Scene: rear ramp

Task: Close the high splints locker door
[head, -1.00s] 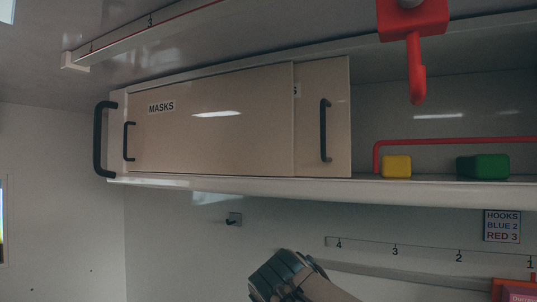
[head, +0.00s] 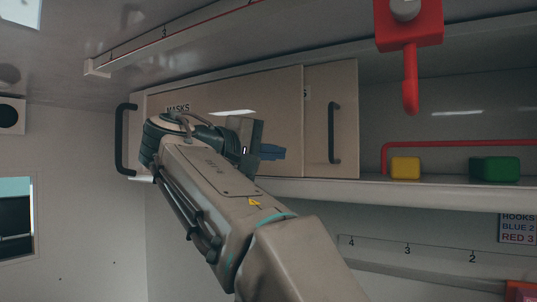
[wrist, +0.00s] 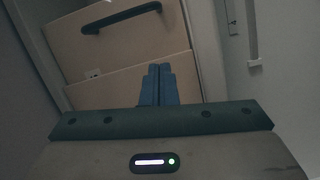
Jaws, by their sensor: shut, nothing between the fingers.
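The high locker has two beige sliding doors. The front door, labelled MASKS (head: 285,115), covers the left part. The second door (head: 318,130) sits partly behind it; only the final S of its label shows, so I take it for the splints door. Its dark vertical handle (head: 334,133) is near its right edge. My gripper (head: 272,152) is shut and empty, in front of the MASKS door and left of that handle. In the wrist view the shut fingers (wrist: 158,84) point toward the door seam, with the handle (wrist: 120,18) beyond, apart from them.
Right of the doors the locker is open, with a yellow block (head: 405,168), a green block (head: 494,169) and a red rail (head: 450,143). A red hook (head: 409,80) hangs from above at right. A dark grab handle (head: 124,139) is at the locker's left end.

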